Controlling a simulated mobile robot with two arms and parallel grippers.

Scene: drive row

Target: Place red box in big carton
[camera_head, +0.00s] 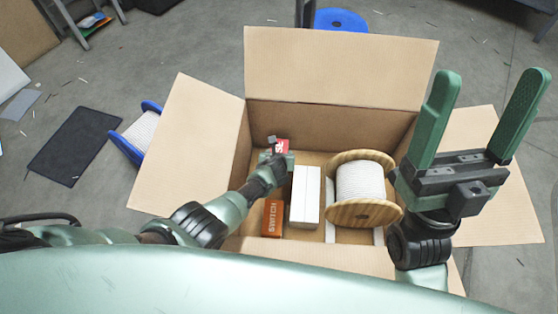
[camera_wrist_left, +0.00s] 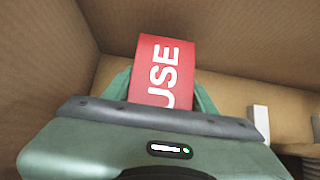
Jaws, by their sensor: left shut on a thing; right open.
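The big carton (camera_head: 340,68) stands open on the floor with its flaps spread. My left gripper (camera_head: 274,158) reaches down inside it, near the left back corner. It is shut on the red box (camera_head: 281,146), whose top shows white letters ending in "USE". In the left wrist view the red box (camera_wrist_left: 163,72) sits between the fingers, close to the cardboard walls. I cannot tell whether it touches the carton floor. My right gripper (camera_head: 491,118) is open and empty, raised over the carton's right flap.
Inside the carton are an orange "SWITCH" box (camera_head: 273,218), white boxes (camera_head: 305,195) and a wooden cable spool (camera_head: 360,190). Outside, a blue spool (camera_head: 140,132) and a dark mat (camera_head: 76,146) lie at left. A blue stool (camera_head: 341,20) stands behind.

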